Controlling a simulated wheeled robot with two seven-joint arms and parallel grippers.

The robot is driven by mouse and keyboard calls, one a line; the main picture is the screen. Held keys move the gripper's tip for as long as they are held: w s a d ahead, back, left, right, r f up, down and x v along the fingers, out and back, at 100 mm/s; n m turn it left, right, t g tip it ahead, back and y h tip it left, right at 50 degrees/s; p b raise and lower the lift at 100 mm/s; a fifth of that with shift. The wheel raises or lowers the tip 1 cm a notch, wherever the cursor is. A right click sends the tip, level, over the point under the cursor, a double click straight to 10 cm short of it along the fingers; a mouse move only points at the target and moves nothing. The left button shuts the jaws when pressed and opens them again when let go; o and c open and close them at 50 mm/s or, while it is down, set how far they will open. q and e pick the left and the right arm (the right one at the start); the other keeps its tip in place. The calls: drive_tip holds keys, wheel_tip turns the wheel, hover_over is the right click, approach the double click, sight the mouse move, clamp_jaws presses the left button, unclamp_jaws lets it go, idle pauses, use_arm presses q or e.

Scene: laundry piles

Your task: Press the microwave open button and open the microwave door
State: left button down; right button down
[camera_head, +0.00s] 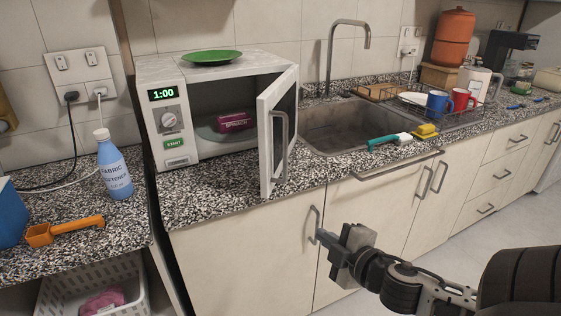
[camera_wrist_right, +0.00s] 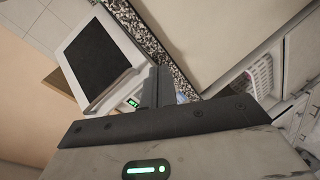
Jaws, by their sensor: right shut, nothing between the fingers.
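The white microwave (camera_head: 149,85) stands on the speckled counter, left of the sink. Its door (camera_head: 266,145) is swung open toward the front, with a grey bar handle (camera_head: 284,145) on it. A dark red spinach pack (camera_head: 236,122) lies on the plate inside. The control panel shows 1:00, a dial, a green start button (camera_head: 175,144) and a grey button (camera_head: 177,162) below it. My right gripper (camera_head: 322,235) is shut and empty, in front of the lower cabinets, below and right of the door. It also shows in the right wrist view (camera_wrist_right: 156,84). My left gripper is out of view.
A green plate (camera_head: 212,57) sits on top of the microwave. A fabric softener bottle (camera_head: 114,170) and an orange scoop (camera_head: 64,231) are on the left counter. The sink (camera_head: 345,125), a teal brush (camera_head: 388,141) and a dish rack with mugs lie right of the door.

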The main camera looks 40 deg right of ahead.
wheel_tip(320, 180, up, 6)
drive_tip(key=w+n+t, duration=0.2)
drive_tip(key=n, duration=0.1)
drive_tip(key=n+t+y, duration=0.2)
drive_tip(key=n, duration=0.1)
approach(270, 152)
drive_tip(key=w+b, duration=0.2)
drive_tip(key=b, duration=0.2)
drive_tip(key=w+b, duration=0.3)
drive_tip(key=b, duration=0.1)
drive_tip(key=shift+d+f, duration=0.15)
drive_tip(key=shift+f, duration=0.05)
drive_tip(key=shift+w+r+b, duration=0.15)
drive_tip(key=shift+r+b, duration=0.05)
drive_tip(key=shift+b, duration=0.3)
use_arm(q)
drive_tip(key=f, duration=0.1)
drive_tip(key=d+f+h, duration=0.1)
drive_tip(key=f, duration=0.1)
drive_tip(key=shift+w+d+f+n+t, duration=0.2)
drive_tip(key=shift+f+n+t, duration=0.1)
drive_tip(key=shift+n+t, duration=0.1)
use_arm(e)
drive_tip(key=shift+r, duration=0.1)
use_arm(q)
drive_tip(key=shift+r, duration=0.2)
